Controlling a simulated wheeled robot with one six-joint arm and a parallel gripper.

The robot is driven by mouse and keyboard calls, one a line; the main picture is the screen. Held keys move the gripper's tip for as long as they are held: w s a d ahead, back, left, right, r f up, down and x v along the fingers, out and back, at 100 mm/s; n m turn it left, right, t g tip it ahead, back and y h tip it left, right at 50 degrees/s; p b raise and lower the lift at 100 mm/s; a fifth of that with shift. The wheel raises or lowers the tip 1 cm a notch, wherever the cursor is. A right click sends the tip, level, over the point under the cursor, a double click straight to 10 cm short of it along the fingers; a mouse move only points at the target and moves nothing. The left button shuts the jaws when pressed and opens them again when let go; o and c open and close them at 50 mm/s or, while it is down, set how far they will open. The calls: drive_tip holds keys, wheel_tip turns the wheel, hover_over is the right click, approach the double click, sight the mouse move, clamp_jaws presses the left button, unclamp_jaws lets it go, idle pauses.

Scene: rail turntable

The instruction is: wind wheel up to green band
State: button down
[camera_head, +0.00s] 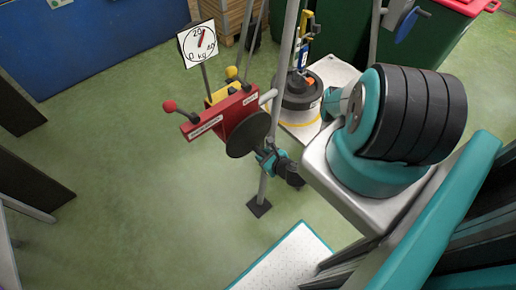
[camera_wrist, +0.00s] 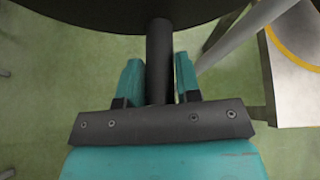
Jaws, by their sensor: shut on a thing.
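A dark round wheel (camera_head: 248,135) sits on the lower front of a red box (camera_head: 222,115) with white labels. The wheel's dark underside (camera_wrist: 150,8) fills the top of the wrist view. A dark upright handle (camera_wrist: 159,45) comes down from it. My gripper (camera_wrist: 160,85) has its two teal fingers on either side of this handle and is shut on it. In the head view my gripper (camera_head: 268,158) is just below the wheel, and the handle is hidden there. A white dial (camera_head: 197,44) with a red needle stands above the box. I cannot make out a green band.
A red-knobbed lever (camera_head: 169,106) and a yellow knob (camera_head: 232,72) stick out from the box. A grey pole (camera_head: 288,60) stands just behind my gripper. A black-and-white canister (camera_head: 300,98) is on a pale board to the right.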

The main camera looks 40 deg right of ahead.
drive_tip(key=shift+a+f+m+y+b, duration=0.25)
drive_tip(key=shift+a+m+y+b, duration=0.25)
drive_tip(key=shift+b, duration=0.35)
drive_tip(key=shift+s+a+r+m+y+b, duration=0.15)
drive_tip(key=shift+a+m+y+b, duration=0.4)
drive_tip(key=shift+a+b, duration=0.45)
drive_tip(key=shift+a, duration=0.15)
drive_tip(key=shift+a+r+m+y, duration=0.2)
drive_tip(key=shift+a+m+y, duration=0.4)
drive_tip(key=shift+a, duration=0.05)
drive_tip(key=shift+a+r+m+y, duration=0.15)
drive_tip(key=shift+a+m+y, duration=0.4)
drive_tip(key=shift+a, duration=0.05)
